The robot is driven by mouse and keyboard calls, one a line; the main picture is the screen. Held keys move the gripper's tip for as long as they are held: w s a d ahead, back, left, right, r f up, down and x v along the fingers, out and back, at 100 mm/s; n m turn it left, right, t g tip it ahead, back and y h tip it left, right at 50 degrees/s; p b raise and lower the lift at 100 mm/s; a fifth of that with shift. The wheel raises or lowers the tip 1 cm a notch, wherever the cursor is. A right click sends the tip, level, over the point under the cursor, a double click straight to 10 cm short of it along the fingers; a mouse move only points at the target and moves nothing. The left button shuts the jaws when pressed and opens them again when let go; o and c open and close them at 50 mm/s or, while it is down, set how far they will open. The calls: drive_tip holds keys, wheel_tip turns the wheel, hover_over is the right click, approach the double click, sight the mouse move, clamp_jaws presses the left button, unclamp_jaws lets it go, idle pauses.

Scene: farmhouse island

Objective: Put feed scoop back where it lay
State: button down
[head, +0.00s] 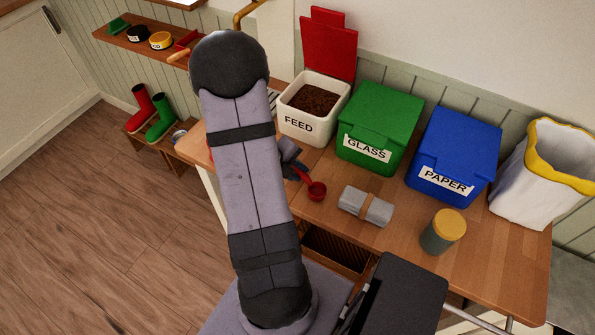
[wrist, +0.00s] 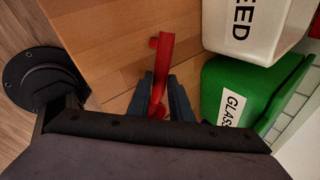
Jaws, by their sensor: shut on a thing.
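The red feed scoop (head: 317,190) shows at the tip of my gripper (head: 298,170) in the head view, low over the wooden worktop in front of the green bin. I cannot tell if it touches the wood. In the wrist view my gripper (wrist: 160,100) has its dark fingers on either side of the red scoop (wrist: 162,60), shut on it. Part of the scoop is hidden behind the fingers and the gripper body. The white FEED bin (head: 298,126) stands behind, its red lid (head: 328,46) raised and brown feed (head: 313,100) inside.
Bare wood lies between cloth and bins.

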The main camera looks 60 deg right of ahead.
drive_tip(key=shift+f, duration=0.2)
drive_tip(key=c, duration=1.6)
unclamp_jaws()
drive_tip(key=shift+r, duration=0.1)
drive_tip(key=shift+w+a+r, duration=0.1)
drive_tip(key=shift+a+r, duration=0.05)
drive_tip(key=shift+r, duration=0.25)
drive_tip(key=p+v, duration=0.3)
drive_tip(key=v, duration=0.8)
drive_tip(key=shift+r, duration=0.15)
